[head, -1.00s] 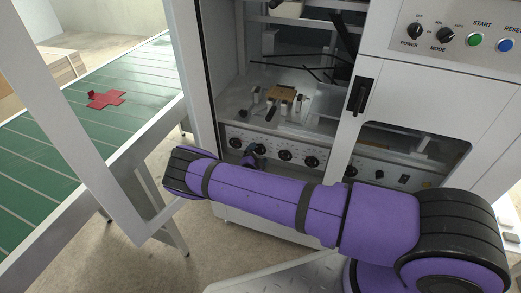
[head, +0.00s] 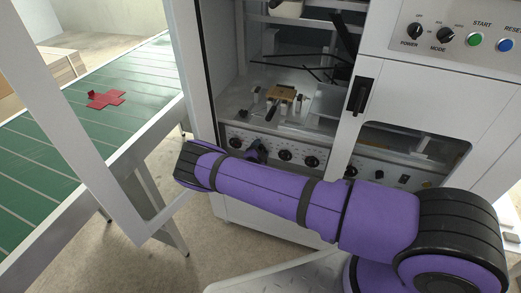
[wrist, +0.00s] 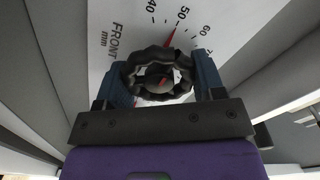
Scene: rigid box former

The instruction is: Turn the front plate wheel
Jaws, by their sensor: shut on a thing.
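The front plate wheel (wrist: 158,56) is a black lobed knob on a white dial face (wrist: 122,58) marked "FRONT mm" in the wrist view. A red pointer (wrist: 169,38) at the wheel points close to the 50 mark. My gripper (wrist: 162,74) has its blue fingers on both sides of the wheel and is shut on it. In the head view my gripper (head: 257,149) is at the machine's lower knob panel, where it hides the wheel.
Other black knobs (head: 285,155) line the panel beside my gripper. An open white door frame (head: 105,165) stands at the left. A green conveyor (head: 50,140) with a red cross-shaped blank (head: 106,99) lies beyond it.

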